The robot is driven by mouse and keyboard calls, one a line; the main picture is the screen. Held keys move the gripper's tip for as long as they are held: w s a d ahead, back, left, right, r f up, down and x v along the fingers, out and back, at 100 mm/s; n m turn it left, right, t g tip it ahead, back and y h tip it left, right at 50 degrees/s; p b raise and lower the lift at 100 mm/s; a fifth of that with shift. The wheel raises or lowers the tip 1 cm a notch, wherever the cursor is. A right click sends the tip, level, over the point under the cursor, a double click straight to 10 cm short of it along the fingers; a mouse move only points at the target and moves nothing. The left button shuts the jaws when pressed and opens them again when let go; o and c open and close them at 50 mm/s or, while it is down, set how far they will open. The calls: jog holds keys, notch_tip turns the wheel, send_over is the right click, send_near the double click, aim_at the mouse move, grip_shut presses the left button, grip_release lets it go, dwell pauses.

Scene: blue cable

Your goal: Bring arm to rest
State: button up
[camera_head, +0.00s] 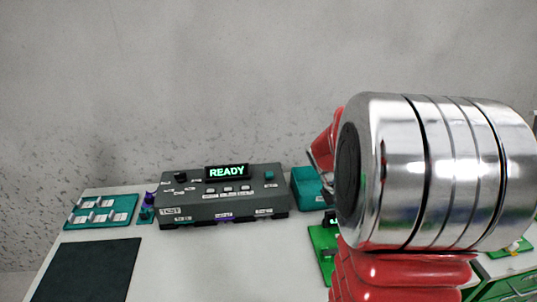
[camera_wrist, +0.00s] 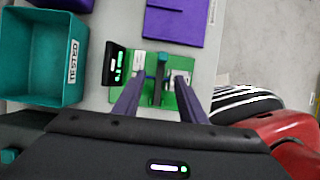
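In the wrist view, the two dark purple fingers of my gripper (camera_wrist: 159,82) point up the picture with a clear gap between them. No held object shows between the fingertips. A green board (camera_wrist: 201,68) lies beyond them, with a small display with green digits (camera_wrist: 117,63) and an upright teal part (camera_wrist: 160,72) on it. A small blue bit shows by the teal part; I cannot tell if it is cable. In the head view, my red and silver arm fills the right side and hides my gripper and most of the green board (camera_head: 321,238).
A grey console (camera_head: 222,197) reading READY stands mid-table. A teal tray with labelled slots (camera_head: 101,211) and a dark mat (camera_head: 88,270) lie to its left. The wrist view shows a teal bin marked TESTED (camera_wrist: 72,65) and a purple piece (camera_wrist: 176,22). A green drawer cabinet (camera_head: 511,283) is at right.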

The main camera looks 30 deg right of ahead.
jog(key=s+a+r+m+t+y, duration=0.1)
jog(key=a+r+m, duration=0.3)
jog(key=a, duration=0.6)
jog(key=s+a+r+m+t+y, duration=0.1)
jog(key=a+r+m+t, duration=0.2)
jog(key=a, duration=0.8)
jog(key=s+a+r+m+t+y, duration=0.1)
jog(key=a+r+m, duration=0.4)
jog(key=a, duration=0.6)
jog(key=shift+s+a+r+m+t+y, duration=0.15)
jog(key=shift+s+m+t+y, duration=0.15)
jog(key=shift+m+t+y, duration=0.5)
jog(key=shift+t, duration=0.3)
